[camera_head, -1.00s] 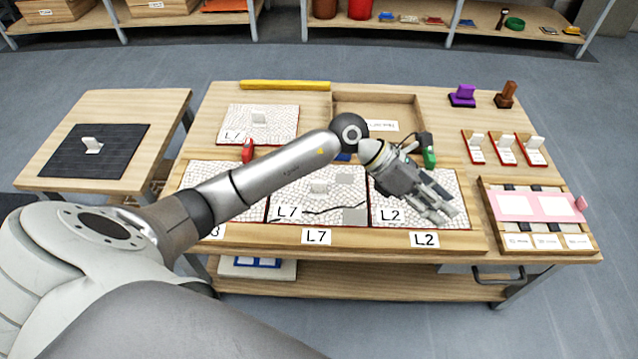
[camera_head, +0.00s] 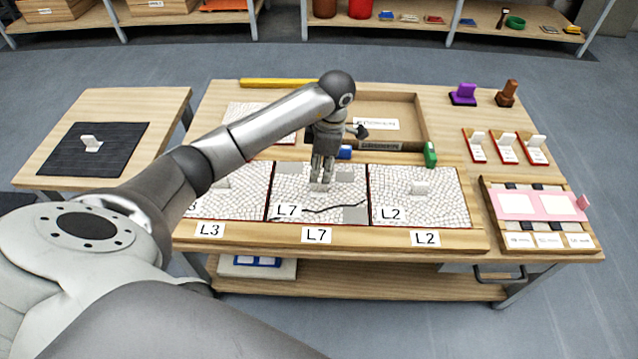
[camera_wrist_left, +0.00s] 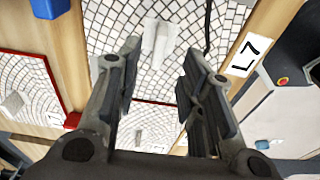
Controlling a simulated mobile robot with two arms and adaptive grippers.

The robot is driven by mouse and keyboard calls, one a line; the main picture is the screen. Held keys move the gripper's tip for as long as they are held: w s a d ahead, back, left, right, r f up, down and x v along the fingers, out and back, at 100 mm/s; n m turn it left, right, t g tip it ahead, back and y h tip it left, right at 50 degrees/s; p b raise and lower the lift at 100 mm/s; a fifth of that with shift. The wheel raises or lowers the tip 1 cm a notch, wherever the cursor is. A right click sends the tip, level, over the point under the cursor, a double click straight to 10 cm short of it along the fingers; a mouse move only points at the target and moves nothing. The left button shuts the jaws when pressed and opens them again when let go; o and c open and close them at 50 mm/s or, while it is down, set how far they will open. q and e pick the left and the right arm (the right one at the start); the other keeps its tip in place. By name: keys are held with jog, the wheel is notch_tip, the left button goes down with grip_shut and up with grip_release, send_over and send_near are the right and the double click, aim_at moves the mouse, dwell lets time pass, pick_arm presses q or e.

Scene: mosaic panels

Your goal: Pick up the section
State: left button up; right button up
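The middle mosaic section (camera_head: 345,190) bears an L7 tag, grey patches and a dark wavy line. A white block handle (camera_head: 318,187) stands on it. My left gripper (camera_head: 321,178) points down at this handle. In the left wrist view its fingers (camera_wrist_left: 158,65) are open, with the handle (camera_wrist_left: 157,43) seen between and beyond them; I cannot tell whether they touch. The section L3 (camera_head: 240,205) lies left of it and the section L2 (camera_head: 425,207) right, each with a white handle. My right gripper is not in view.
Another mosaic panel (camera_head: 248,112) lies behind, partly hidden by my arm. A wooden tray (camera_head: 422,115) and a green-ended tool (camera_head: 430,155) are at the back. A rack with pink strip (camera_head: 540,204) stands right. A side table (camera_head: 60,172) holds a dark mat.

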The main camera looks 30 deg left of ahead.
aim_at(319, 179)
pick_arm(q)
jog(key=f, duration=0.5)
jog(key=shift+a+f+b, duration=0.15)
jog(key=shift+a+b, duration=0.1)
jog(key=shift+b, duration=0.15)
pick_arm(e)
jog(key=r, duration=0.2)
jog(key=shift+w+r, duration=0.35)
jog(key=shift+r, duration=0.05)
pick_arm(q)
grip_shut()
